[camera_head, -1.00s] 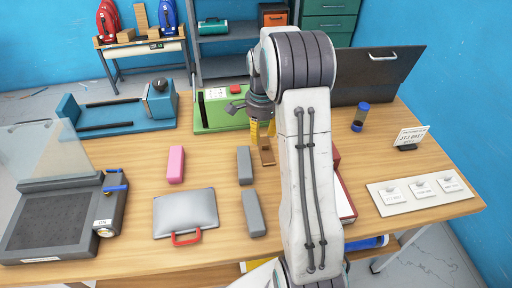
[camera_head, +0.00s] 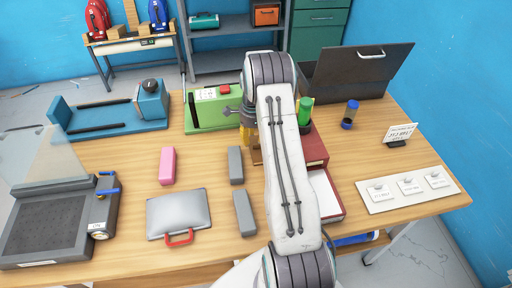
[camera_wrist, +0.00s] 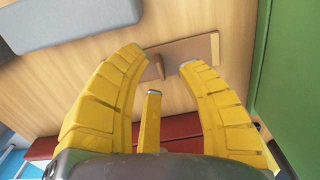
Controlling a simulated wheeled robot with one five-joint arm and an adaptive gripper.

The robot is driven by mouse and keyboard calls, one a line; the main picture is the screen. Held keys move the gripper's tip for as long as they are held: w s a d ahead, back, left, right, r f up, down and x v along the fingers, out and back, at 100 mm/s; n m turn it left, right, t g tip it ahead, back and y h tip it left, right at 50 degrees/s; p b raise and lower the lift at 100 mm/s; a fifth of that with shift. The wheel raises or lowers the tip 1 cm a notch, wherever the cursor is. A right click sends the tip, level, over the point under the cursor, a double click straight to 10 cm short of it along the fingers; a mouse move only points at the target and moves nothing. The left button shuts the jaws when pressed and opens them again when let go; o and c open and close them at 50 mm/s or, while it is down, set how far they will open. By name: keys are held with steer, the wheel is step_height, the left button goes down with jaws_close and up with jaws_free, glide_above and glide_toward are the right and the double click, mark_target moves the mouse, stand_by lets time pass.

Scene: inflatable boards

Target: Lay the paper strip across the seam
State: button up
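I cannot make out a paper strip or a seam for certain in either view. A flat brown plate with a small upright tab (camera_wrist: 185,52) lies on the wooden table under my gripper (camera_wrist: 160,62). In the wrist view my yellow fingers are spread, with the tab between their tips and a gap on the right side. Whether the left finger touches the tab I cannot tell. In the head view the gripper (camera_head: 248,136) is mostly hidden behind my arm, in front of the green device (camera_head: 215,112). A white sheet-like surface (camera_head: 325,193) shows right of my arm on a red-edged object.
Two grey blocks (camera_head: 244,213), a pink block (camera_head: 167,166) and a silver case (camera_head: 178,212) lie left of my arm. A red box (camera_head: 308,150) and green cylinder (camera_head: 305,111) stand close right. A white card board (camera_head: 391,199) lies at the right edge.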

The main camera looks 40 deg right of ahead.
steer(key=shift+a+f+p, duration=0.1)
steer(key=shift+f+p, duration=0.3)
steer(key=shift+f, duration=1.45)
jaws_close()
